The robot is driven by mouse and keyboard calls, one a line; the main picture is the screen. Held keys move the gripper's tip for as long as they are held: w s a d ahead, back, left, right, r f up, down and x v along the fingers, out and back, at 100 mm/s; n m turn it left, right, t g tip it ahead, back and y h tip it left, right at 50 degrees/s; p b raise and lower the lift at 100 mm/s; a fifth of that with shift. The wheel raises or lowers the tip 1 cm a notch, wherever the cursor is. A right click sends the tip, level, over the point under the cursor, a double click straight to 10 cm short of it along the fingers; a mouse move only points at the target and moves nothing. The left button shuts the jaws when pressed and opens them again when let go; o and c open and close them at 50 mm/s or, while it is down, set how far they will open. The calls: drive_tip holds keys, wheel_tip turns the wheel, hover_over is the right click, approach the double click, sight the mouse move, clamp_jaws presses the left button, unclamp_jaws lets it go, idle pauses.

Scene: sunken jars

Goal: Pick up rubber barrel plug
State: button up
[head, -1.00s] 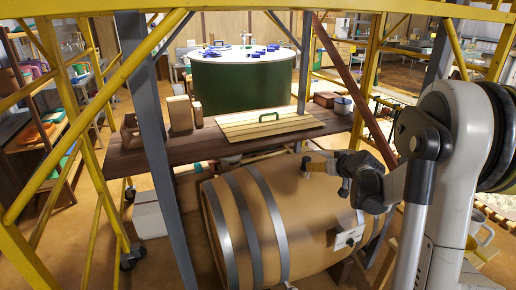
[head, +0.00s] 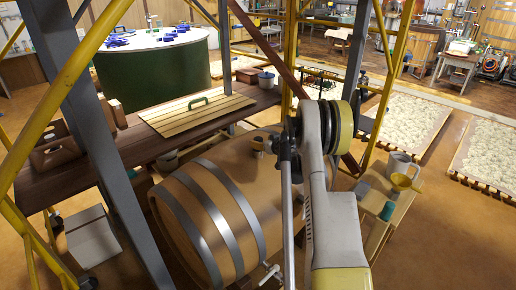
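My gripper (head: 273,146) is at that spot, mostly hidden behind my own arm links. I cannot see whether its fingers are open or shut, or whether they touch the plug.
A dark wooden bench (head: 140,142) with a slatted lid (head: 195,112) stands behind the barrel. Yellow and grey scaffold posts rise around it. A small stand with a grey jug (head: 401,168) and yellow funnel (head: 405,181) is at right. A tap (head: 270,273) sticks out of the barrel's front.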

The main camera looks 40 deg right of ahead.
drive_tip(key=b+x, duration=0.1)
drive_tip(key=x, duration=0.3)
drive_tip(key=shift+f, duration=0.2)
drive_tip(key=shift+r, duration=0.1)
drive_tip(key=c, duration=1.3)
